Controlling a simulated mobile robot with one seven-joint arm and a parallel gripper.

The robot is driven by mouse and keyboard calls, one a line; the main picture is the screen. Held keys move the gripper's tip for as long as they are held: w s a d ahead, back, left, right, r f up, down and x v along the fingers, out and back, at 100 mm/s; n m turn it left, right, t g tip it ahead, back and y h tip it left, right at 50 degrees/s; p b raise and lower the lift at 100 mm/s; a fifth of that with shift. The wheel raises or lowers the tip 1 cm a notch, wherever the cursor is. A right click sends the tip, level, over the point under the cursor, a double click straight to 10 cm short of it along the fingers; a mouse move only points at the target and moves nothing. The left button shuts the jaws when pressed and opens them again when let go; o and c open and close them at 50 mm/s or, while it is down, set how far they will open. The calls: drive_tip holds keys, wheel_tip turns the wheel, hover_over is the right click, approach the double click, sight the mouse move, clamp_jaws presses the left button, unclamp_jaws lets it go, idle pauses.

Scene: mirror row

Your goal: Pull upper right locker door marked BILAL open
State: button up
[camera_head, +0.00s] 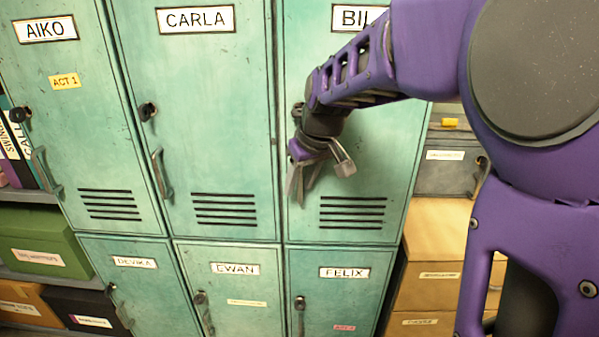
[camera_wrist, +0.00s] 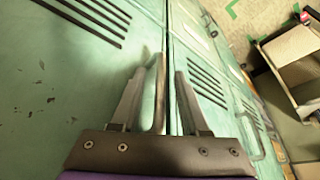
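The upper right locker door (camera_head: 375,150) is green and looks shut. Its name plate (camera_head: 348,18) shows only "BIL", with the rest behind my arm. A dark knob (camera_head: 297,113) sits at its left edge. My gripper (camera_head: 319,172) is at the door's left side, below the knob, and largely covers the handle there. In the wrist view, the grey handle (camera_wrist: 158,95) stands between the two fingers of my gripper (camera_wrist: 160,82). The fingers are apart, with a clear gap to the right finger. Contact with the left finger cannot be told.
The CARLA door (camera_head: 205,140) adjoins on the left and the FELIX door (camera_head: 335,285) lies below; both look shut. Cardboard boxes (camera_head: 432,235) and a grey drawer box (camera_head: 445,178) stand right of the lockers. The wrist view shows floor with green tape (camera_wrist: 232,8).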

clamp_jaws()
idle(1.3)
